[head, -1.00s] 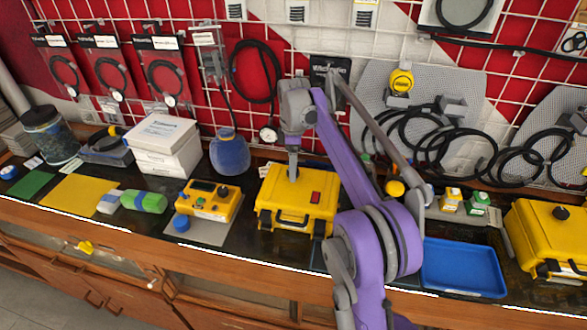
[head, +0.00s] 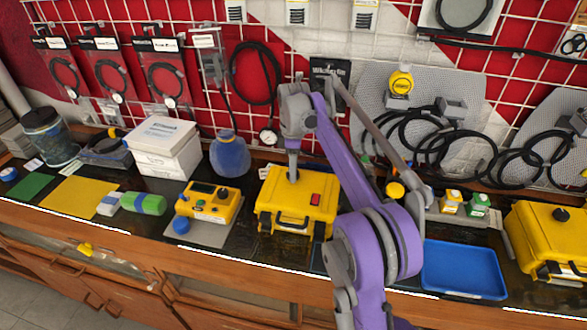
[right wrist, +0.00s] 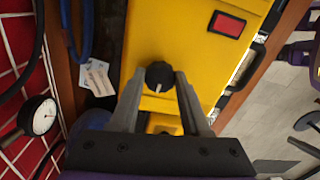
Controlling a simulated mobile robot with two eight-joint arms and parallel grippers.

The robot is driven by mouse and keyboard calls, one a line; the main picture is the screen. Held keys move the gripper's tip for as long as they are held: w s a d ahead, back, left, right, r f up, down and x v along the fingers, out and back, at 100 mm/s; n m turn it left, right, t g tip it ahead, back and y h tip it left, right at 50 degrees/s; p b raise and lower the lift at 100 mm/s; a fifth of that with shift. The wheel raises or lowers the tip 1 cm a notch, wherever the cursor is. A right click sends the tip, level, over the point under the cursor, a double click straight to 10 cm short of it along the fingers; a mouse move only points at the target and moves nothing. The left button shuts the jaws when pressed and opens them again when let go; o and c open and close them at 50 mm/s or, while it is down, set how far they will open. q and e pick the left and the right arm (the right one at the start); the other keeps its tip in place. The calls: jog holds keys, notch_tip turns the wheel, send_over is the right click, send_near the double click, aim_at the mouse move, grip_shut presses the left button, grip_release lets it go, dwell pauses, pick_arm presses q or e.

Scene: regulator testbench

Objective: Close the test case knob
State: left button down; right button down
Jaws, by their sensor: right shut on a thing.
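The yellow test case (head: 300,205) stands shut on the bench in the middle of the head view, with a red rectangle on its lid. My right gripper (head: 293,176) points down onto the left part of the lid. In the right wrist view, the black round knob (right wrist: 159,76) with a light pointer mark sits on the yellow case (right wrist: 195,45). The fingers of my right gripper (right wrist: 160,88) are on either side of the knob, closed on it. In the head view the knob is hidden by the gripper. My left gripper is not in view.
A yellow device with buttons (head: 208,203) stands left of the case. A blue tray (head: 462,268) and another yellow case with a black knob (head: 550,235) are to the right. A blue jar (head: 229,155) stands behind; a gauge (right wrist: 40,116) hangs at the wall.

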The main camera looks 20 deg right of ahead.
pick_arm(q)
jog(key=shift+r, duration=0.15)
pick_arm(e)
jog(key=shift+m, duration=0.3)
jog(key=m+p, duration=0.1)
jog(key=m, duration=0.7)
jog(key=shift+s+p, duration=0.1)
jog(key=shift+p, duration=0.2)
jog(key=m, duration=0.4)
pick_arm(q)
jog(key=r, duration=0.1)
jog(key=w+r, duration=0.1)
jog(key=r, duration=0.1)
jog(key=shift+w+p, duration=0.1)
jog(key=shift+p, duration=0.2)
pick_arm(e)
jog(key=m, duration=0.5)
jog(key=shift+a+t, duration=0.1)
jog(key=shift+t, duration=0.2)
jog(key=shift+m, duration=0.3)
jog(key=shift+c, duration=1.8)
grip_release()
